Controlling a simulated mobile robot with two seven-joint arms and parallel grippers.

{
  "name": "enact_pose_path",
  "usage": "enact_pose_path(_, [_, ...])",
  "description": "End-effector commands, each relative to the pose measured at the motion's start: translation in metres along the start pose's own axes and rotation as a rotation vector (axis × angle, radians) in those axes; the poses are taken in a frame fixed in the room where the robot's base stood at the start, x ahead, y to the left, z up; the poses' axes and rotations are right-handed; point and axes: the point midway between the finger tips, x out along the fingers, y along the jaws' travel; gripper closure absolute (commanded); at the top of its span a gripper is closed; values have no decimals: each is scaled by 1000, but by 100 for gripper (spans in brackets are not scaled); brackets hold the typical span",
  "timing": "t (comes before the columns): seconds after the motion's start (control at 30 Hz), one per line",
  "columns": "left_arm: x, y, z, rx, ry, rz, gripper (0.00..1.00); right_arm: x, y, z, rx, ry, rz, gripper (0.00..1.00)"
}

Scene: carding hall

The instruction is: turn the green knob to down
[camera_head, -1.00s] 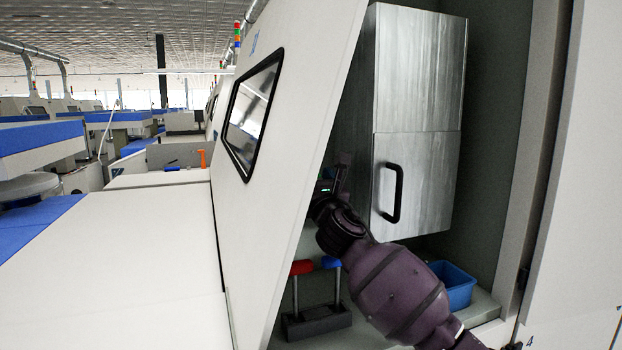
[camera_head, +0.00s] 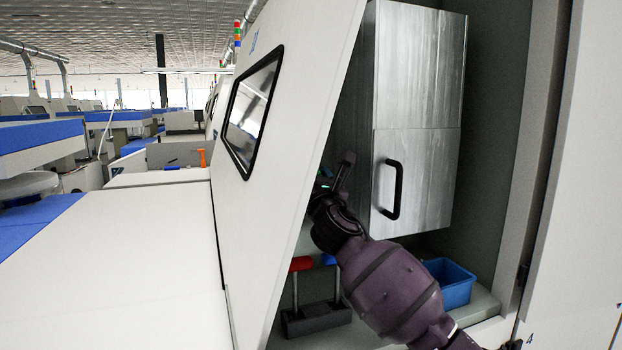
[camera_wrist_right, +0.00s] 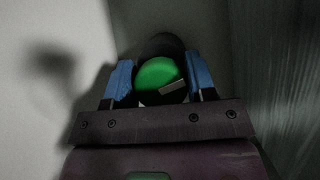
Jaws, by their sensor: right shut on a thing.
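The green knob (camera_wrist_right: 157,72) shows in the right wrist view, round and bright green, with a pale bar across its lower right and a dark surround behind it. My right gripper (camera_wrist_right: 160,82) has one blue fingertip on each side of the knob and is shut on it. In the head view my right gripper (camera_head: 336,178) reaches behind the slanted white panel, left of the metal box. The knob cannot be made out there. My left gripper is not in view.
A slanted white panel (camera_head: 291,120) with a dark window stands left of the arm. The metal box (camera_head: 425,90) with a black handle is close on the right. Below are a rack (camera_head: 318,319) with red and blue handles and a blue bin (camera_head: 458,292).

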Motion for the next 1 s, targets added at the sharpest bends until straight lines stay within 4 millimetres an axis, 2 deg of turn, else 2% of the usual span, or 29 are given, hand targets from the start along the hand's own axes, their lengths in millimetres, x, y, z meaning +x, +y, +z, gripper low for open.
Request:
enact_pose_path(0.5, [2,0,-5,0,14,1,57,0,-2,0,333,0,-138,73])
enact_pose_path(1.0, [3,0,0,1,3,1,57,0,-2,0,432,0,-178,73])
